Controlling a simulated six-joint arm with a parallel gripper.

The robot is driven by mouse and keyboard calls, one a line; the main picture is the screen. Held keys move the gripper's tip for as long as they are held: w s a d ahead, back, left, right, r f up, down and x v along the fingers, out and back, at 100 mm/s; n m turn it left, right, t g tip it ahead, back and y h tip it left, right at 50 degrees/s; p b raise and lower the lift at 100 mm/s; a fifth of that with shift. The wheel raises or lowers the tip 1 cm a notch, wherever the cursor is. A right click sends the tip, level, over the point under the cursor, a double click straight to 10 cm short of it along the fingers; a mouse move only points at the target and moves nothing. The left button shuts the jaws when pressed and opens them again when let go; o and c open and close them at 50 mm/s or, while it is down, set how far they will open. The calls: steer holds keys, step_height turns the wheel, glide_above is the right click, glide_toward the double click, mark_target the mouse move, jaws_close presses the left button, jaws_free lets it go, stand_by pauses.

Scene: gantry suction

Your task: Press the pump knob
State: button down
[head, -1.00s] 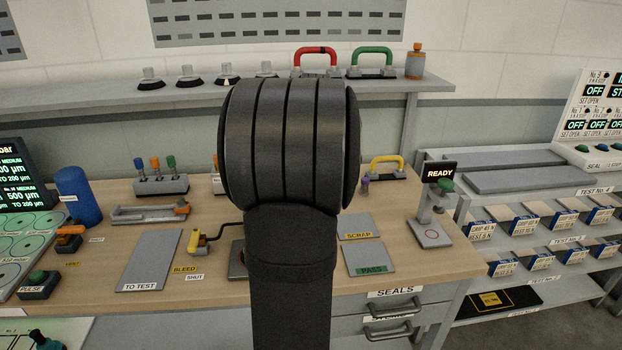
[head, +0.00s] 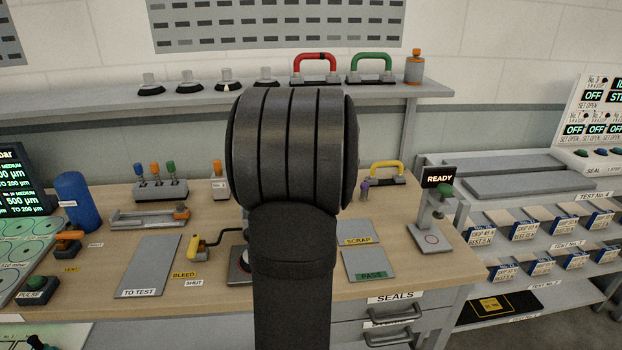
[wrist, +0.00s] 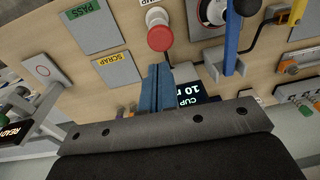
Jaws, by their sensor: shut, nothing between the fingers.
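The red round knob (wrist: 159,38) stands on the wooden bench near the top middle of the wrist view, on a pale base. A white label at the top edge beside it is cut off and I cannot read it fully. My gripper (wrist: 157,70) is shut and empty, its blue fingers together just below the knob in the picture. A small gap of bench shows between fingertips and knob; I cannot tell their height difference. In the head view my own arm covers the knob and fingers; only the edge of a grey base (head: 238,268) shows beside it.
A tall blue bar (wrist: 232,38) stands right of the knob in the wrist view. A dark display (wrist: 192,94) is close by the fingers. The scrap plate (wrist: 117,69) and pass plate (wrist: 93,25) lie flat to the left.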

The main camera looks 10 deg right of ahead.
steer(key=f, duration=0.8)
steer(key=shift+w+a+f, duration=0.2)
steer(key=shift+w+f, duration=0.05)
steer(key=shift+f, duration=0.1)
steer(key=shift+s+f, duration=0.1)
steer(key=shift+f, duration=1.75)
step_height(320, 180, up, 14)
steer(key=shift+s+d+r, duration=0.25)
steer(key=shift+d, duration=0.1)
